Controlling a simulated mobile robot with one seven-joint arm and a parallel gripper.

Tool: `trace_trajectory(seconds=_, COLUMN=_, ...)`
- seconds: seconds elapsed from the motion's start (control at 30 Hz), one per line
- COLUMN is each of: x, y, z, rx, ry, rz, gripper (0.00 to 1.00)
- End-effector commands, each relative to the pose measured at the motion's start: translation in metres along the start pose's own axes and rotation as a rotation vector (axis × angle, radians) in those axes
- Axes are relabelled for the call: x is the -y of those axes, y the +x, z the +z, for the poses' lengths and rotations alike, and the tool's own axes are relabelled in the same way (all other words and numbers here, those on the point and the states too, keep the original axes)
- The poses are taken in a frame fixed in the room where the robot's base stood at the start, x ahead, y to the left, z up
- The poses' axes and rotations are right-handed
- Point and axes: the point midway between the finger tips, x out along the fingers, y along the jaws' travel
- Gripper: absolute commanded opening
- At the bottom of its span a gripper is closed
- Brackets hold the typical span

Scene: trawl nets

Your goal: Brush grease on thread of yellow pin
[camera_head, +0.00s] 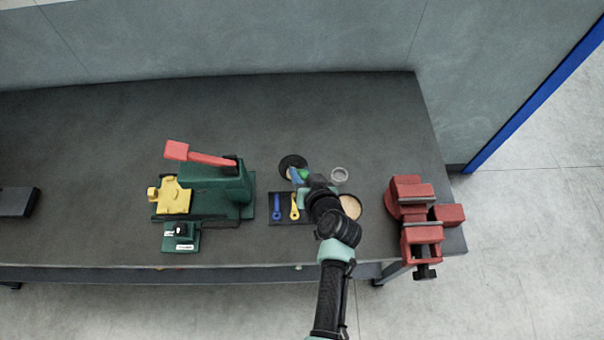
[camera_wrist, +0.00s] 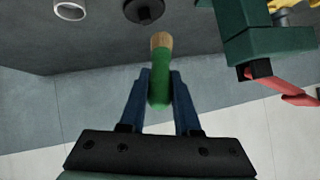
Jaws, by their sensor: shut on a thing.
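The yellow pin (camera_head: 294,207) lies on a dark mat (camera_head: 288,221), beside a similar blue piece (camera_head: 277,207); its thread cannot be made out. My gripper (camera_head: 297,176) is above the bench, beyond the mat. In the wrist view, its blue fingers (camera_wrist: 160,88) are shut on a green-handled brush (camera_wrist: 159,90) with a tan tip. The green handle also shows in the head view (camera_head: 304,174). The brush is apart from the yellow pin. A round dish with a tan surface (camera_head: 350,206) sits right of my wrist, partly hidden; whether it holds grease cannot be told.
A black round piece (camera_head: 291,161) and a pale ring (camera_head: 339,175) are near my gripper. A green fixture with a red lever (camera_head: 204,158) and yellow block (camera_head: 174,195) stands left. A red vise (camera_head: 410,190) is at the right edge. The back of the bench (camera_head: 260,115) is clear.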

Motion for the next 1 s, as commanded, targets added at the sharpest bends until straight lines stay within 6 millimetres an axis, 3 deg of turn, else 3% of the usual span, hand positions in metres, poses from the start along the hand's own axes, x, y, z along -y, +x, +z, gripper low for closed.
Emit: trace_trajectory(seconds=1.0, x=-0.0007, y=0.0041, z=0.0048, rx=-0.001, ry=0.0, rz=0.0, gripper=0.0)
